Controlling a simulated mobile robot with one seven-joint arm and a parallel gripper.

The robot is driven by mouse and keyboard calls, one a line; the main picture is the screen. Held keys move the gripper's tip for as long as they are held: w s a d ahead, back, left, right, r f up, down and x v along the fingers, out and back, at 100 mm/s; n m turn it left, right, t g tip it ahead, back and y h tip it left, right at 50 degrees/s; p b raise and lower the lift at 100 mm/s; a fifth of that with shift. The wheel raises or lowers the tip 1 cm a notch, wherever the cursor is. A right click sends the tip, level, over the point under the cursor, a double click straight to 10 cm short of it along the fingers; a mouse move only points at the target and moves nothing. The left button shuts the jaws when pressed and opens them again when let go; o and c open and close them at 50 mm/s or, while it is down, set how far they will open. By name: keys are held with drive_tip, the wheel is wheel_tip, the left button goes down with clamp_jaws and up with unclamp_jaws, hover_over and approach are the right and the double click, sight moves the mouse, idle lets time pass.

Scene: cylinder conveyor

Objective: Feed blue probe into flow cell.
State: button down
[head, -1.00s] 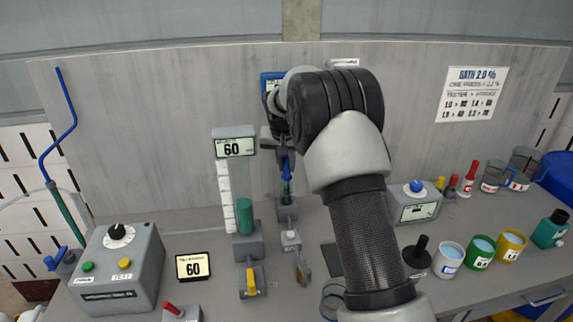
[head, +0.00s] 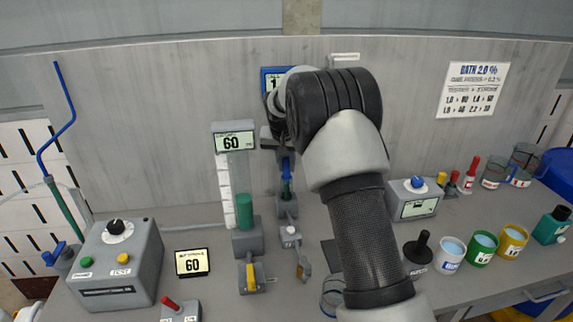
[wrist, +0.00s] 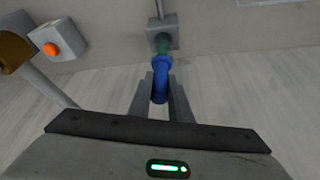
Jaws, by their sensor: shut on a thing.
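My gripper (wrist: 161,88) is shut on the blue probe (wrist: 160,72), with a finger on either side of it. The probe's far end meets a green part (wrist: 163,44) at a grey block, the flow cell (wrist: 161,31). In the head view the blue probe (head: 286,169) stands upright under my gripper (head: 284,150), with a green section (head: 287,188) below it. It is in line with the small grey flow cell (head: 288,206). My arm hides part of the gripper. I cannot tell how deep the probe sits.
A meter box (head: 413,200) and several cups, including a green one (head: 481,249), stand on the right. A grey wall is close behind.

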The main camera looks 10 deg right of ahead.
drive_tip(key=shift+f, duration=0.15)
drive_tip(key=c, duration=1.6)
unclamp_jaws()
drive_tip(key=shift+o, duration=0.2)
drive_tip(key=v, duration=1.7)
drive_tip(key=shift+r, duration=0.25)
drive_tip(key=shift+s, duration=0.1)
drive_tip(key=s+d+r+n+p, duration=0.1)
drive_tip(key=s+r, duration=0.2)
drive_tip(key=s, duration=0.3)
drive_tip(key=s+d+r, duration=0.1)
drive_tip(key=s+r, duration=0.3)
drive_tip(key=s, duration=0.2)
drive_tip(key=s+f+n+p, duration=0.1)
drive_tip(key=s+f, duration=0.1)
drive_tip(key=s, duration=1.1)
drive_tip(key=s+f+n+t+y+p, duration=0.1)
drive_tip(key=s+f, duration=0.1)
drive_tip(key=s, duration=1.1)
drive_tip(key=shift+s+n+p, duration=0.15)
drive_tip(key=shift+n+p, duration=0.15)
drive_tip(key=shift+p, duration=0.05)
